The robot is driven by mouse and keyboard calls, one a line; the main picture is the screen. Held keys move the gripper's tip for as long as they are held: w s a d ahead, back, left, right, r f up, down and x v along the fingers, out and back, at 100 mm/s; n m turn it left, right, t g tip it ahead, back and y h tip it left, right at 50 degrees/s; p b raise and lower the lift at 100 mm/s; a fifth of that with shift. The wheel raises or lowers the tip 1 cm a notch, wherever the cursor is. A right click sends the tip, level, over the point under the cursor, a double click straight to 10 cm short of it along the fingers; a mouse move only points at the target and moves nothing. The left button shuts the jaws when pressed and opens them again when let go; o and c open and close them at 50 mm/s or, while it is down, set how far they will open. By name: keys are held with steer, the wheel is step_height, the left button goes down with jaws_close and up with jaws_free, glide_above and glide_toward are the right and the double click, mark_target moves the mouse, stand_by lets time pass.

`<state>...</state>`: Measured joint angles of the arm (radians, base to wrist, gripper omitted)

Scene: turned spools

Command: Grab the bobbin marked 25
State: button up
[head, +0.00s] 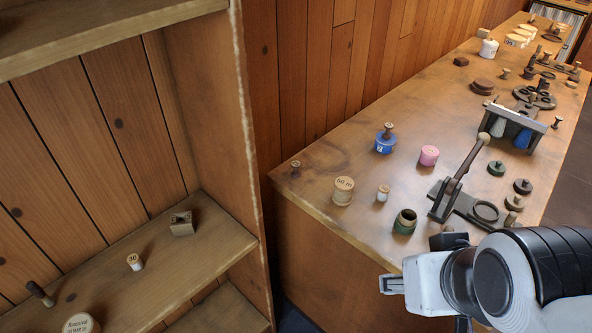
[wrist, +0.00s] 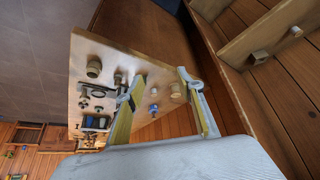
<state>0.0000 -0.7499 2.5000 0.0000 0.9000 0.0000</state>
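I cannot read the number 25 on any spool. In the head view, a small pale spool (head: 134,262) on the shelf appears to read 30. A small pale spool (head: 383,193) stands on the bench beside a wider spool marked 60 m (head: 343,190); the small one's mark is not legible. A round, labelled spool (head: 80,324) is cut off at the bottom edge. My gripper (wrist: 161,78) shows in the wrist view with its two fingers wide apart and nothing held. In the head view it is low, off the bench's near edge.
The bench holds a green pot (head: 405,222), a blue spool (head: 385,145), a pink spool (head: 429,155) and a lever tool (head: 455,180).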

steer(key=shift+o, duration=0.3)
steer(key=shift+w, duration=0.15)
steer(key=w+a+f+n+t, duration=0.15)
steer(key=w+t, duration=0.35)
steer(key=w, duration=2.2)
steer(key=w+a+f+n+t+y, duration=0.1)
steer(key=w+a+f+t+y, duration=0.1)
steer(key=w+a+f, duration=0.3)
steer(key=w+a+f+n+t+y, duration=0.2)
steer(key=w+a+f+y, duration=0.2)
steer(key=w, duration=0.6)
steer(key=shift+a+f, duration=1.15)
steer(key=shift+f, duration=0.1)
steer(key=shift+w+f, duration=0.1)
steer(key=shift+f, duration=0.05)
glide_toward(297, 170)
steer(key=shift+x, duration=2.5)
